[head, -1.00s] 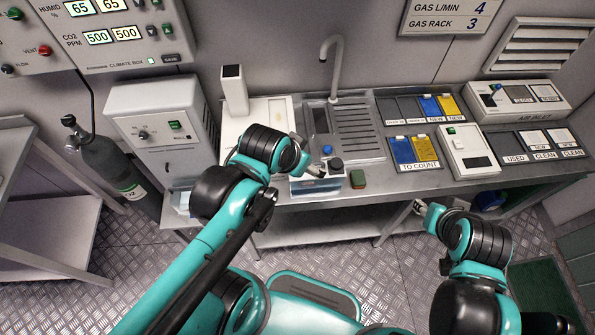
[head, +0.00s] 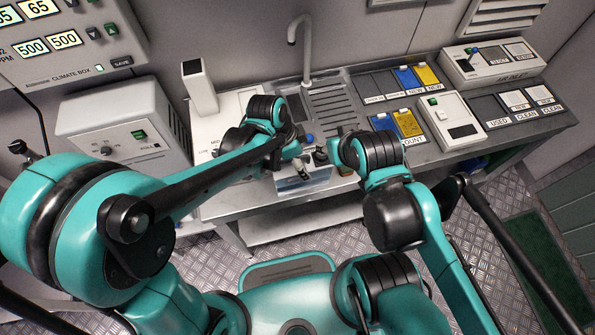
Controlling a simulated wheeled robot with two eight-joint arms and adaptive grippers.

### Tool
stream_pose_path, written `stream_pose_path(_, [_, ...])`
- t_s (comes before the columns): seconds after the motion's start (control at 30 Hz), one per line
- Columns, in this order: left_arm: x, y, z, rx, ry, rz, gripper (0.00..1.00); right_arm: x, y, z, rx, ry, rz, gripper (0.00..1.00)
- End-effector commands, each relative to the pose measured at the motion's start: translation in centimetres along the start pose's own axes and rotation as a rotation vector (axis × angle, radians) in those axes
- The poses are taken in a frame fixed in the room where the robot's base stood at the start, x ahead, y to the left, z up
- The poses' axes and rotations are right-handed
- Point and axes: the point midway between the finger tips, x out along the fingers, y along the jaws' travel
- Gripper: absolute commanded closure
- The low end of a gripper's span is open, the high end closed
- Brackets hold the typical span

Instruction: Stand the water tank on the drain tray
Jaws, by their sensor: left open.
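The water tank (head: 303,183) is a clear box with bluish water, at the bench's front edge in the head view. Its top is partly hidden by my grippers. The drain tray (head: 330,102) is the grey ribbed plate by the sink tap, behind the tank. My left gripper (head: 291,151) is open, just above and behind the tank. Whether it touches the tank cannot be told. My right gripper (head: 324,154) is close to the tank's top right side. Its fingers are small and partly hidden, so their opening is unclear.
Blue and yellow card trays (head: 408,123) and a white device (head: 450,120) lie to the right. A white boxed unit (head: 125,128) stands at the left.

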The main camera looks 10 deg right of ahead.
Motion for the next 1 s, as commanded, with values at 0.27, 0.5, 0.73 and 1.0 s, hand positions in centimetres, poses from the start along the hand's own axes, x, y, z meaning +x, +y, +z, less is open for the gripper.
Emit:
stream_pose_path(0.27, [3.8,0.6,0.4,-0.001,0.0,-0.001,0.24,1.6,0.0,1.1,0.0,0.0,0.0,0.6])
stream_pose_path(0.5, [5.2,0.6,0.3,-0.002,0.0,-0.001,0.24,1.9,0.0,1.3,0.0,0.0,0.0,0.6])
stream_pose_path(0.73, [5.1,0.5,0.3,-0.003,0.0,-0.001,0.58,1.8,0.0,1.3,0.0,0.0,0.0,0.6])
stream_pose_path(1.0, [5.0,0.5,0.3,-0.003,0.0,-0.001,1.0,1.8,0.0,1.3,0.0,0.0,0.0,0.6])
